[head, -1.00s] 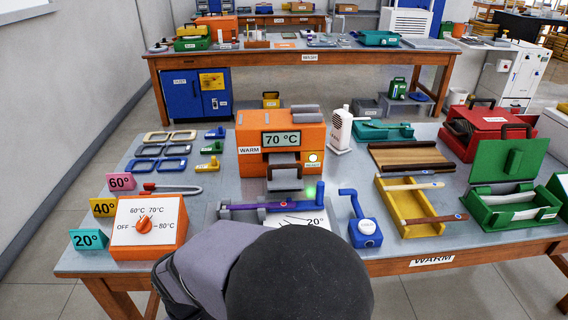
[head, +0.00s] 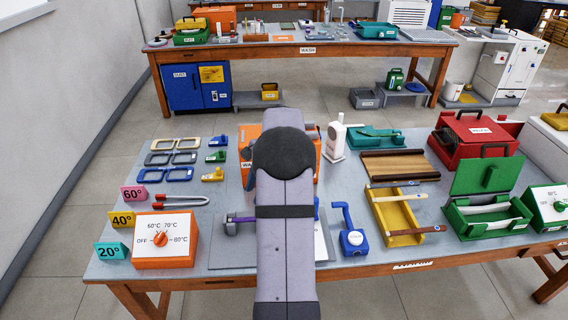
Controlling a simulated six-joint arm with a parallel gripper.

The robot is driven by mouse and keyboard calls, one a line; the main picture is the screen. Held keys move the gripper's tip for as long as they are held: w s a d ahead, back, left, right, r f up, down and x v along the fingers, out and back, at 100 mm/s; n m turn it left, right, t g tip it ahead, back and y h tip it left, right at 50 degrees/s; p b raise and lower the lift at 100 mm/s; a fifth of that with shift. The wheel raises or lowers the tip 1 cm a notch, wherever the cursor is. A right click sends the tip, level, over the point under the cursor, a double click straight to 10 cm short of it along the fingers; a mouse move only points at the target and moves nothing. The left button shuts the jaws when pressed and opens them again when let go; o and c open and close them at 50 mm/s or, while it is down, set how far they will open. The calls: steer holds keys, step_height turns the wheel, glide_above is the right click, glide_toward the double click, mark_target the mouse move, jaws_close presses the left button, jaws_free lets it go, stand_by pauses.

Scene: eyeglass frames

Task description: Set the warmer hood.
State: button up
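The orange warmer (head: 246,134) stands at the middle back of the table. My arm now covers most of it, so its display, hood and lamp are hidden. My gripper is hidden behind my own arm, which reaches toward the warmer, so I cannot see its fingers or any contact. The orange control box (head: 166,239) with a dial (head: 160,239) stands at the front left. Its scale reads OFF, 60, 70 and 80 °C, and the exact setting is hard to read.
Frame pieces (head: 180,174) and coloured 60°, 40° and 20° signs (head: 122,221) lie left. A white upright device (head: 335,140) stands close right of the warmer. A blue device (head: 353,240), a yellow tray (head: 403,238), a green box (head: 487,222) and a red case (head: 474,137) fill the right.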

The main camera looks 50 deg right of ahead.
steer(key=s+d+r+m+t+p, duration=0.1)
steer(key=s+d+r+m+p, duration=0.15)
steer(key=d, duration=0.35)
steer(key=s+d+r+m+t+p, duration=0.1)
steer(key=s+d+m, duration=0.15)
steer(key=d, duration=0.45)
steer(key=shift+m, duration=0.3)
steer(key=shift+w+p+x, duration=0.15)
steer(key=shift+p+x, duration=0.5)
steer(key=shift+x, duration=1.25)
steer(key=shift+w+p+x, duration=0.1)
steer(key=shift+p+x, duration=0.5)
steer(key=shift+x, duration=1.3)
steer(key=shift+a+r, duration=0.1)
steer(key=shift+r, duration=0.05)
steer(key=shift+c, duration=0.3)
jaws_close()
